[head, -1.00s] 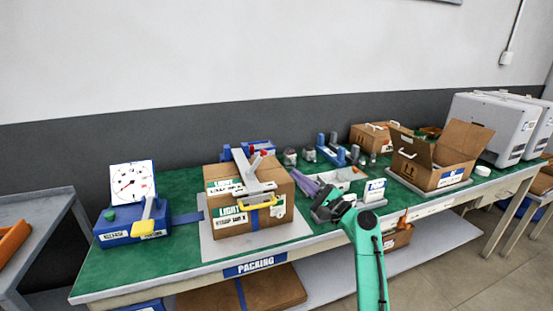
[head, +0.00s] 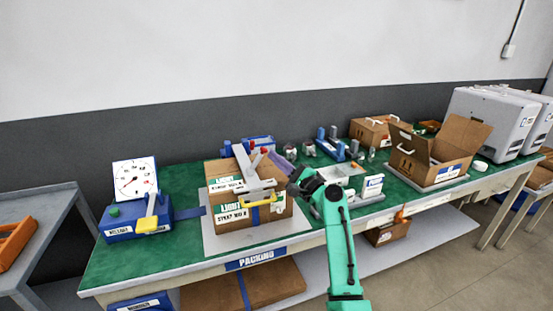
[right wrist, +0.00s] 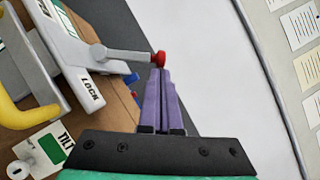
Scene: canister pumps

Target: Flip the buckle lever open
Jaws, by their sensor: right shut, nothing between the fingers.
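A grey strapping tool (head: 260,185) sits on top of the carton (head: 222,222) at the packing place. In the right wrist view, the tool (right wrist: 68,45) has a grey lever rod (right wrist: 125,55) ending in a red knob (right wrist: 159,58), beside a LOCK label. A yellow handle (right wrist: 22,112) shows at the left. My right gripper (head: 278,163) is at the carton's upper right. Its purple fingers (right wrist: 160,75) are shut and empty, with the tips at the red knob. Whether they touch it I cannot tell. My left gripper is not in view.
A dial gauge (head: 136,178) on a blue base with a yellow lever stands left of the carton. An open carton (head: 432,160) and grey machines (head: 490,125) stand at the right. The green bench top (head: 120,262) is clear at its front left.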

